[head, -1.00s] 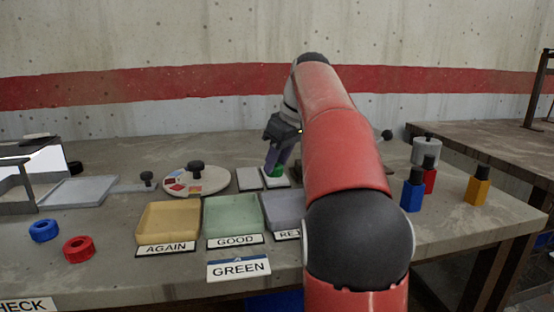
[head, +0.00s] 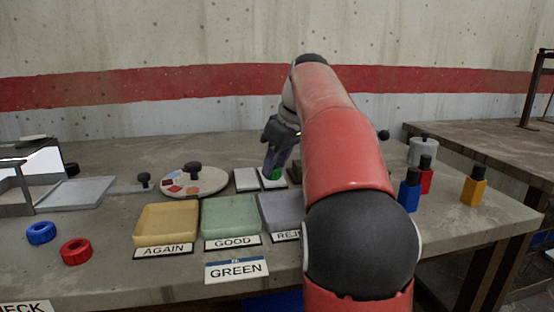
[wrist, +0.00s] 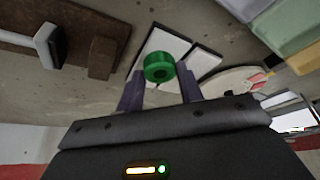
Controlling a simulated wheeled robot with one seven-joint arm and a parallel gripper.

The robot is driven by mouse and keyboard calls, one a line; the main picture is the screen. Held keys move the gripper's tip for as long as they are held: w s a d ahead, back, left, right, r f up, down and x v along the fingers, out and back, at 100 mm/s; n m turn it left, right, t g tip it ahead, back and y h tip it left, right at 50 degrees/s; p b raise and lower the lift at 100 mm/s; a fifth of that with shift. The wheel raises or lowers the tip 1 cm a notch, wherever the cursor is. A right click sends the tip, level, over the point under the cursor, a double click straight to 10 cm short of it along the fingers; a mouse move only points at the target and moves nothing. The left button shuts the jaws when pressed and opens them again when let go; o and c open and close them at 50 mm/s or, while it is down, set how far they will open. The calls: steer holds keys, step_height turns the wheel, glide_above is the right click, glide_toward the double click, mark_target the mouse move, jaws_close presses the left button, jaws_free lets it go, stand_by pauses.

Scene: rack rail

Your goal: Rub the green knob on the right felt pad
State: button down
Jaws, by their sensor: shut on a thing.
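My gripper (head: 272,166) is shut on the green knob (head: 271,175), with its fingers pointing down. The knob is over the right felt pad (head: 282,184), a pale square in a dark frame, which also shows in the wrist view (wrist: 166,40). I cannot tell whether knob and pad touch. The left felt pad (head: 246,180) lies close beside it and is bare.
Yellow (head: 167,222), green (head: 231,216) and grey (head: 280,211) trays stand in front of the pads. A round disc with a black knob (head: 193,180) is to the left. Blue (head: 409,190), red (head: 426,177) and yellow (head: 475,188) bottles stand right of my arm.

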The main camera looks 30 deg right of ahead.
steer(key=shift+w+d+p, duration=0.15)
steer(key=shift+w+p, duration=0.35)
steer(key=shift+w, duration=0.05)
steer(key=shift+w+d+f, duration=0.1)
steer(key=shift+w+d, duration=0.15)
steer(key=shift+w, duration=0.45)
steer(key=shift+w+d, duration=0.2)
steer(key=shift+w, duration=0.6)
steer(key=shift+s+a+b, duration=0.25)
steer(key=shift+s+b, duration=0.25)
steer(key=shift+s, duration=0.4)
steer(key=shift+s+a+b, duration=0.25)
steer(key=shift+s+b, duration=0.2)
steer(key=shift+s, duration=0.45)
steer(key=shift+s+a, duration=0.25)
steer(key=shift+s, duration=0.65)
step_height(320, 180, up, 3)
steer(key=shift+f+p, duration=0.1)
steer(key=shift+p, duration=1.05)
steer(key=shift+r, duration=1.75)
